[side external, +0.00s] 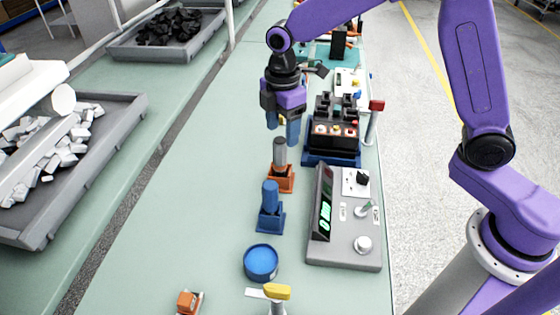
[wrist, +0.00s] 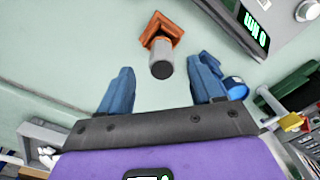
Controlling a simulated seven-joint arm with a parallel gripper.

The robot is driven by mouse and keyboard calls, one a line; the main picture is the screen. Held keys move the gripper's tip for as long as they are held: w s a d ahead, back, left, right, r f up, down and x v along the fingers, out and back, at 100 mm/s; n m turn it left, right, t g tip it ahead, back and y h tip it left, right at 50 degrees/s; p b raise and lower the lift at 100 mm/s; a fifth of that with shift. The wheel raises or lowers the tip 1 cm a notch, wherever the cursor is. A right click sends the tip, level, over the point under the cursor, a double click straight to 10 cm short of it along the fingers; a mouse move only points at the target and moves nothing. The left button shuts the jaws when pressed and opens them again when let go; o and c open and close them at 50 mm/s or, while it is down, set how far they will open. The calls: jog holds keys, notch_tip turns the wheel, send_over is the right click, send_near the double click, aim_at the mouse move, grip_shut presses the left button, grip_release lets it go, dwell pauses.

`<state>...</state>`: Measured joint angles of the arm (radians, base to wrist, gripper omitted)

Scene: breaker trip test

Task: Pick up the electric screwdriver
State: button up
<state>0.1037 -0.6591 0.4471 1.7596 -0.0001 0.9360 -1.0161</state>
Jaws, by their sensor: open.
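A grey cylindrical tool (side external: 280,153) stands upright in an orange holder (side external: 281,180) on the green bench. It also shows in the wrist view (wrist: 162,60), with the orange holder (wrist: 163,28) beyond it. A blue cylindrical tool (side external: 270,194) stands in a blue holder (side external: 270,219) nearer the side camera. I cannot tell for sure which tool is the electric screwdriver. My gripper (side external: 281,132) is open, its blue fingers pointing down above and just behind the grey tool. In the wrist view, the grey tool lies between and ahead of the open fingers, with no visible contact.
A grey console (side external: 345,246) with a lit display stands right of the holders. A dark breaker unit in a blue base (side external: 331,158) is behind it. A blue round dish (side external: 261,262) and a yellow-topped item (side external: 277,292) are in front. The bench left of the holders is clear.

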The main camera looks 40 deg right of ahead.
aim_at(281, 152)
jog(key=shift+s+a+f, duration=0.1)
jog(key=shift+a+f, duration=0.05)
jog(key=shift+f, duration=1.7)
jog(key=shift+a+f, duration=0.15)
jog(key=shift+f, duration=1.7)
jog(key=c, duration=1.1)
